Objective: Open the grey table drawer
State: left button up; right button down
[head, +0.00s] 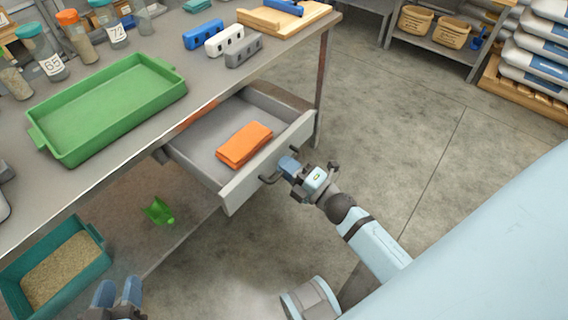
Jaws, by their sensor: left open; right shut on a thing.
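The grey table drawer (237,184) is pulled out from under the grey table (95,174), and its inside shows. A folded orange cloth (244,145) lies in it. The drawer front has a dark bar handle (268,179). My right gripper (283,170) is at this handle and shut on it; the fingers partly hide the bar. My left gripper (118,291) is low at the bottom left edge, open and empty, away from the drawer.
A green tray (110,112) and several jars stand on the table. Open floor (400,130) lies right of the drawer. Shelving and stacked bags (535,55) stand beyond.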

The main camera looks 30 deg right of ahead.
jog(key=c, duration=1.2)
grip_release()
jog(key=shift+s, duration=0.1)
pick_arm(q)
jog(key=shift+s+a+f+g+y+p, duration=0.2)
jog(key=shift+f+g+p, duration=0.05)
jog(key=shift+f, duration=0.25)
jog(key=shift+s+a+f+g+y+p, duration=0.15)
jog(key=shift+a+f+g+y+p, duration=0.1)
jog(key=shift+f, duration=0.25)
pick_arm(e)
jog(key=v, duration=1.3)
jog(key=shift+s, duration=0.3)
pick_arm(q)
jog(key=shift+r, duration=0.25)
pick_arm(e)
jog(key=shift+d, duration=0.1)
